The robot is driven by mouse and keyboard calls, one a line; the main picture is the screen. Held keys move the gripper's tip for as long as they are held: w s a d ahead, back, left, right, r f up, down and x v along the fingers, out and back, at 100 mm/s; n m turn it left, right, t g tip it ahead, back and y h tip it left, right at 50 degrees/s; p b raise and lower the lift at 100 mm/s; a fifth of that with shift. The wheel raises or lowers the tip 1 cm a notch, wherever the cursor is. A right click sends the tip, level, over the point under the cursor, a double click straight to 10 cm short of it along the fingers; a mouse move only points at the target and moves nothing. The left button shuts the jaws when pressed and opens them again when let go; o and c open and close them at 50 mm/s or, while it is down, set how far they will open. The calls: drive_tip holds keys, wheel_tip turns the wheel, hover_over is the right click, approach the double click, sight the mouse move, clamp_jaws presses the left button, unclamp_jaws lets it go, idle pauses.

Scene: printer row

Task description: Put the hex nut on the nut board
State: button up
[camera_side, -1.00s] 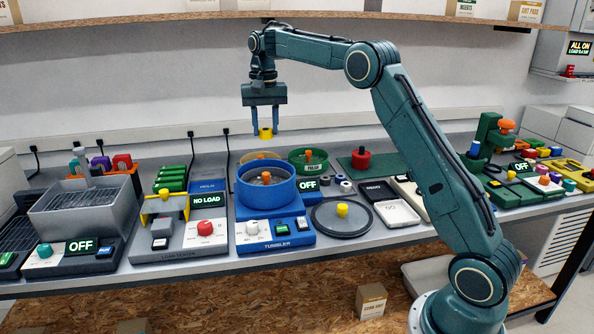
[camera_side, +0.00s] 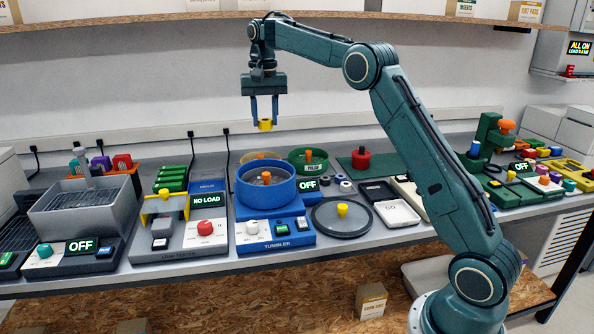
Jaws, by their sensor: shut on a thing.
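A small yellow piece (camera_side: 265,125), which looks like the hex nut, is between the two fingertips of my gripper (camera_side: 265,120). My gripper points straight down and is shut on it. It is held in the air, above and behind the blue tumbler bowl (camera_side: 266,198) in the picture, touching nothing else. I cannot tell for certain which item is the nut board. A flat green board (camera_side: 346,163) with a red knobbed piece (camera_side: 361,158) lies at the back of the bench, to the right of and below my gripper.
A green round bowl (camera_side: 299,168) stands behind the tumbler. A round grey plate (camera_side: 326,225) with a yellow knob lies to the tumbler's right. A load tester (camera_side: 180,250) and a grey bin (camera_side: 60,218) are at left. Several green and yellow fixtures crowd the right end.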

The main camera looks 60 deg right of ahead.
drive_tip(key=s+d+f, duration=0.2)
drive_tip(key=d, duration=0.4)
drive_tip(key=s+d+f, duration=0.1)
drive_tip(key=d+f, duration=0.1)
drive_tip(key=d, duration=0.3)
hover_over(330, 192)
wheel_tip(330, 192, down, 3)
wheel_tip(330, 192, down, 16)
drive_tip(key=shift+r, duration=0.15)
drive_tip(key=shift+f, duration=2.15)
drive_tip(key=shift+f, duration=0.1)
drive_tip(key=o, duration=0.5)
drive_tip(key=shift+o, duration=0.9)
